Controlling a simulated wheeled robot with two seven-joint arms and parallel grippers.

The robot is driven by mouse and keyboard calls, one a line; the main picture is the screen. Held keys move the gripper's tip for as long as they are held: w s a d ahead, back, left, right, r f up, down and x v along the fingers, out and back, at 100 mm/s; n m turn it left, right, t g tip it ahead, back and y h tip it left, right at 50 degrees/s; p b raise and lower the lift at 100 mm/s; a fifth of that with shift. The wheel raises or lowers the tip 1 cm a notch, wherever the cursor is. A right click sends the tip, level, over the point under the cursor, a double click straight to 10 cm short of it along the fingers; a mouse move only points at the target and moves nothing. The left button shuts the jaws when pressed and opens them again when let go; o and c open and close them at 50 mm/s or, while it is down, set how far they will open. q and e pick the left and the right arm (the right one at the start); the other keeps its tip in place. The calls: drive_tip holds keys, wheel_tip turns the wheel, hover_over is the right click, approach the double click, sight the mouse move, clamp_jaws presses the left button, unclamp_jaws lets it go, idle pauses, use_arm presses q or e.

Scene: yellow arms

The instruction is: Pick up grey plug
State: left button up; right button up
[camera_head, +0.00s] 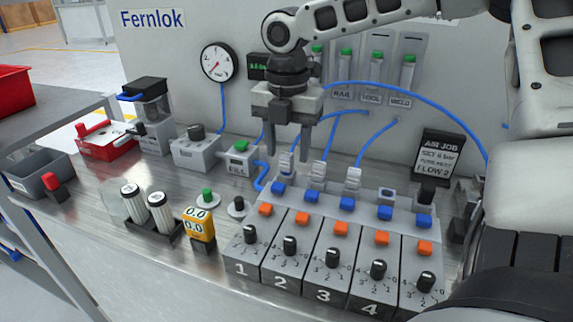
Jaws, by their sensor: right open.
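Several plug-like fittings stand in a row at the back of the numbered valve blocks. Pale grey ones stand behind the left blocks: one at the left (287,168), one beside it (316,174), and one further right (352,178). A black one (426,195) stands at the right end. I cannot tell which is the task's grey plug. My right gripper (290,154) points down with its fingers apart, just above the leftmost pale fitting. I cannot tell whether the fingertips flank it; nothing is visibly held. My left gripper is not in view.
Blue hoses (430,98) arch from the back panel (175,60). A sign (442,158) stands at the right. A gauge (217,62), grey boxes (196,152) and a yellow display (198,222) are at left. The bare metal bench (90,200) has some room at left.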

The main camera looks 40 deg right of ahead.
sight(286, 166)
drive_tip(key=shift+f, duration=1.4)
clamp_jaws()
